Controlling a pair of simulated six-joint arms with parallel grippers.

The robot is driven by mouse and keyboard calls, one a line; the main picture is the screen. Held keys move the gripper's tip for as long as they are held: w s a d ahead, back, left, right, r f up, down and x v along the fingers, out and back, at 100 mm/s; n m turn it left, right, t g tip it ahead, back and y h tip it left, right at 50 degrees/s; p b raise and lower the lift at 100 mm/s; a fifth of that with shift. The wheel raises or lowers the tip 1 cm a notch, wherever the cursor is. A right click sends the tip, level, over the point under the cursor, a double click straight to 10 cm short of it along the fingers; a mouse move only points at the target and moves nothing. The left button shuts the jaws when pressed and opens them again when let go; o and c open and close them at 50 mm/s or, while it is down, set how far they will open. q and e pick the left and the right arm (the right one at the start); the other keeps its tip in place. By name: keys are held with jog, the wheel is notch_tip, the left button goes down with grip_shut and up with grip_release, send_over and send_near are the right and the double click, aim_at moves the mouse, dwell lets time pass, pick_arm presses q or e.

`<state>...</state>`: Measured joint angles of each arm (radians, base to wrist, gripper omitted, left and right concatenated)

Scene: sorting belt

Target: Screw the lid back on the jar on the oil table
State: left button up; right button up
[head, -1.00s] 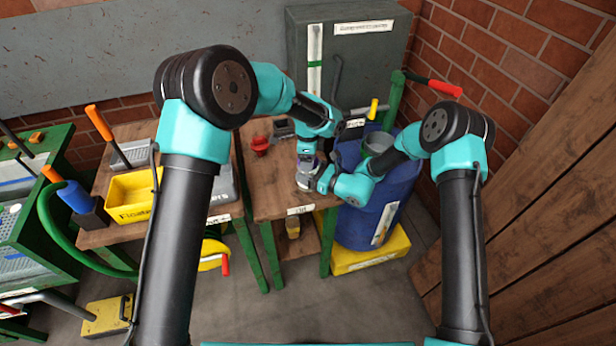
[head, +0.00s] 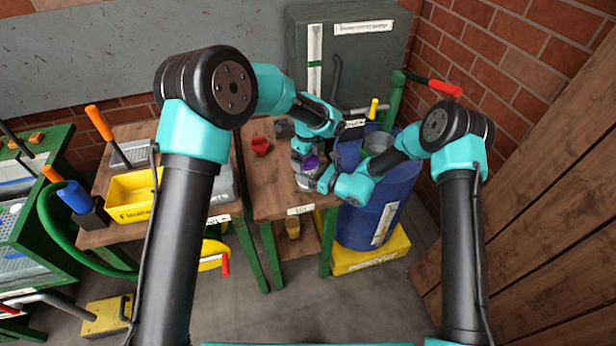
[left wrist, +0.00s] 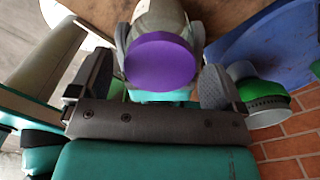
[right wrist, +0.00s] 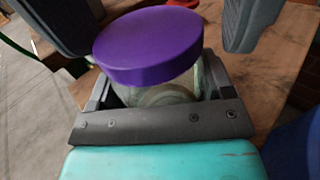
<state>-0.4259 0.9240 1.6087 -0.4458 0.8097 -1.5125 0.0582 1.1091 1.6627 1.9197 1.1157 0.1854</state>
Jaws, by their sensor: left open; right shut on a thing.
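The jar (right wrist: 168,95) is clear and greyish and stands over the wooden oil table (head: 262,195). The purple lid (right wrist: 148,46) sits over its mouth; it also shows in the left wrist view (left wrist: 160,62) and small in the head view (head: 311,163). I cannot tell how tightly it is threaded. My right gripper (right wrist: 160,88) is shut on the jar, a finger on each side below the lid. My left gripper (left wrist: 155,82) is open, its fingers spread on either side of the lid and apart from it. In the head view, the arms partly hide the jar.
A red cup-like thing (head: 260,146) stands on the table, left of the jar. A blue drum (head: 375,205) stands close to the right. A yellow bin (head: 131,196) is on the bench further left. A grey cabinet (head: 350,70) is behind.

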pick_arm(q)
jog(key=shift+r, duration=2.25)
jog(key=shift+n, duration=0.3)
jog(key=n, duration=0.4)
jog(key=shift+r, duration=0.4)
jog(key=n, duration=0.2)
jog(key=r+n, duration=0.1)
jog(key=n, duration=0.7)
jog(key=shift+r+n, duration=0.3)
jog(key=shift+r, duration=0.1)
jog(key=n, duration=0.2)
jog(key=r+n, duration=0.1)
jog(key=n, duration=0.2)
jog(key=shift+f, duration=0.1)
